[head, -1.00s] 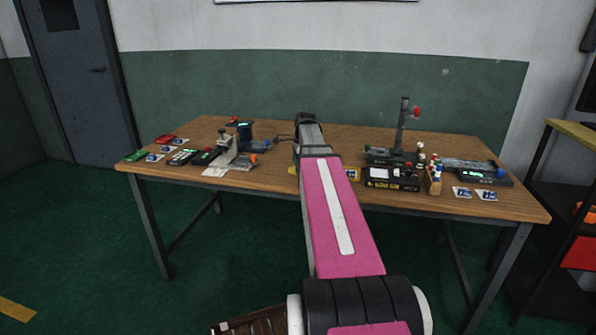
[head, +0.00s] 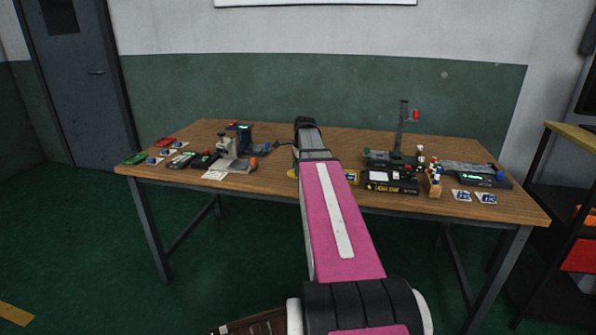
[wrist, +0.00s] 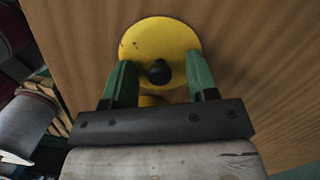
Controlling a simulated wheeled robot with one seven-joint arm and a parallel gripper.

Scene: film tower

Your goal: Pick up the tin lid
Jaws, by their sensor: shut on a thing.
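The tin lid (wrist: 160,40) is a yellow disc with a black knob at its middle, seen in the wrist view over the wooden table. My gripper (wrist: 158,78) has its two green fingers on either side of the black knob, near the lid's lower half, and is shut on the lid. Part of a yellow shape shows below the knob between the fingers. In the head view my pink arm reaches over the table and hides most of the gripper; only a small yellow edge of the lid (head: 291,173) shows left of the arm.
The wooden table (head: 270,187) holds a small press-like device (head: 228,147) left of my arm and cards at its left end. Right of the arm are a black box (head: 390,183), a stand with a red knob (head: 402,125) and a wooden block of small bottles (head: 432,184). The front middle edge is fairly clear.

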